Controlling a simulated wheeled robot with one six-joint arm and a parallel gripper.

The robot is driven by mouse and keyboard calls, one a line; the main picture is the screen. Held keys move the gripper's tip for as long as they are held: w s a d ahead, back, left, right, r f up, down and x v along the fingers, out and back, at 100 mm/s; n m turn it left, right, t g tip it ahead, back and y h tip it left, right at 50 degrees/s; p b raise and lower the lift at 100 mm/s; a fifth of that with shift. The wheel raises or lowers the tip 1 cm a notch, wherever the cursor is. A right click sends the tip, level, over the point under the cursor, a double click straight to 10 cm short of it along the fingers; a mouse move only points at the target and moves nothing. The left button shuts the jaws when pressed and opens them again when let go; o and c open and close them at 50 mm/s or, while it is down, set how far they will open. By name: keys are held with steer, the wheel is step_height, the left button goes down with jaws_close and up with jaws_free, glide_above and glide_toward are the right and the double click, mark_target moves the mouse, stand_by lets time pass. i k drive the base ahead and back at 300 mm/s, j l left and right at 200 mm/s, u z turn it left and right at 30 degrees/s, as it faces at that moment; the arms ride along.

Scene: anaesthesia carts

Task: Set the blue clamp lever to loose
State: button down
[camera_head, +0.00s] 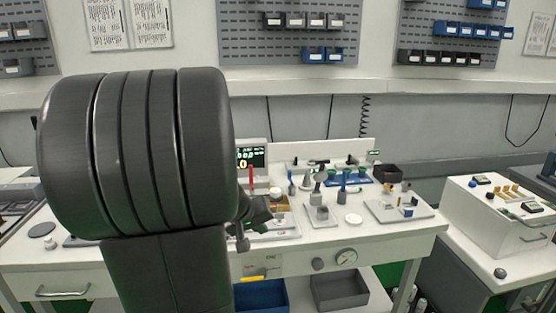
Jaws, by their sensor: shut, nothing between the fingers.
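Several small fixtures stand on the white cart top. A small blue part (408,212) lies on a pale plate at the right. I cannot tell which of these is the clamp lever, or its setting. My gripper (243,240) shows small and dark beside my large arm, over the cart's left-middle part. It is shut and empty, apart from the blue parts. My arm hides much of the cart's left side.
A red upright part (251,176) stands by a lit display (252,157) near my gripper. A black bin (387,174) is at the back right. Another cart (500,222) stands at the right.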

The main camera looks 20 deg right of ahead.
mark_target(292, 186)
steer(key=i+l+u, duration=0.2)
steer(key=i+l, duration=0.8)
steer(key=i, duration=0.15)
